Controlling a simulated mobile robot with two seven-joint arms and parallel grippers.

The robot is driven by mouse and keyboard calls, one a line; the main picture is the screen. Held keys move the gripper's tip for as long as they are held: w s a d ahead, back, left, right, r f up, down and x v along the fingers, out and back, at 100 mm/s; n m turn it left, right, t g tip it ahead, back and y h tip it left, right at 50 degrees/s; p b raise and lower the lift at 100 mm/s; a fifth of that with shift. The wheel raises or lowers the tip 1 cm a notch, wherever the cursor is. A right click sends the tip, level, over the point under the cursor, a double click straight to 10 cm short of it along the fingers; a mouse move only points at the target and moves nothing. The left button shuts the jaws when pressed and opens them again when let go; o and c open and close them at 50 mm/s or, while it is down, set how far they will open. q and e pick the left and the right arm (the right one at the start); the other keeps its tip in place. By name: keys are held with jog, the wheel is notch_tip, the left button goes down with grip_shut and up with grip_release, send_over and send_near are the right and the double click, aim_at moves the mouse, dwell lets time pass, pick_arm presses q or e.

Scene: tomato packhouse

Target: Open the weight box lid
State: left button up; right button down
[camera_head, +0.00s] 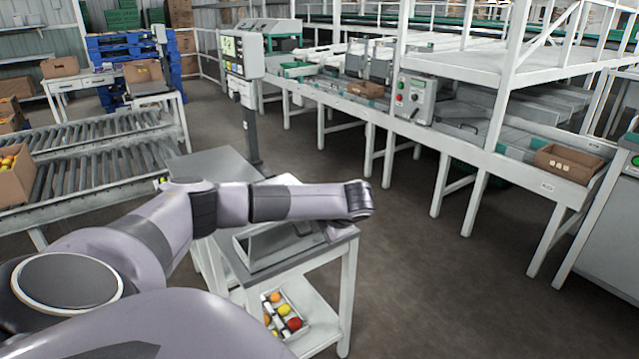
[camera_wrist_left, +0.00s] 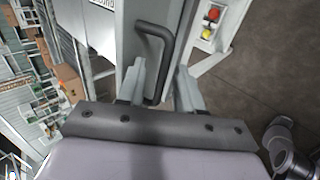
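The weight box (camera_head: 262,250) is a grey metal box on a small white-legged table, partly hidden behind my left arm in the head view. In the left wrist view a dark bar handle (camera_wrist_left: 168,42) stands on a pale grey panel (camera_wrist_left: 128,32), which looks like its lid. My left gripper (camera_wrist_left: 160,72) is open, with one finger on each side of the handle. I cannot tell whether the fingers touch it. In the head view the left fingers are hidden by the wrist.
A tray of tomatoes (camera_head: 303,328) sits on the table's lower shelf. A display post (camera_head: 250,110) stands behind the table. Roller conveyors (camera_head: 95,150) are at the left, and a long sorting line (camera_head: 455,150) runs at the right. Floor between is clear.

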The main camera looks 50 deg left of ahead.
pick_arm(q)
jog(key=shift+w+d+r, duration=0.1)
jog(key=shift+d+r, duration=0.1)
jog(key=v, duration=0.7)
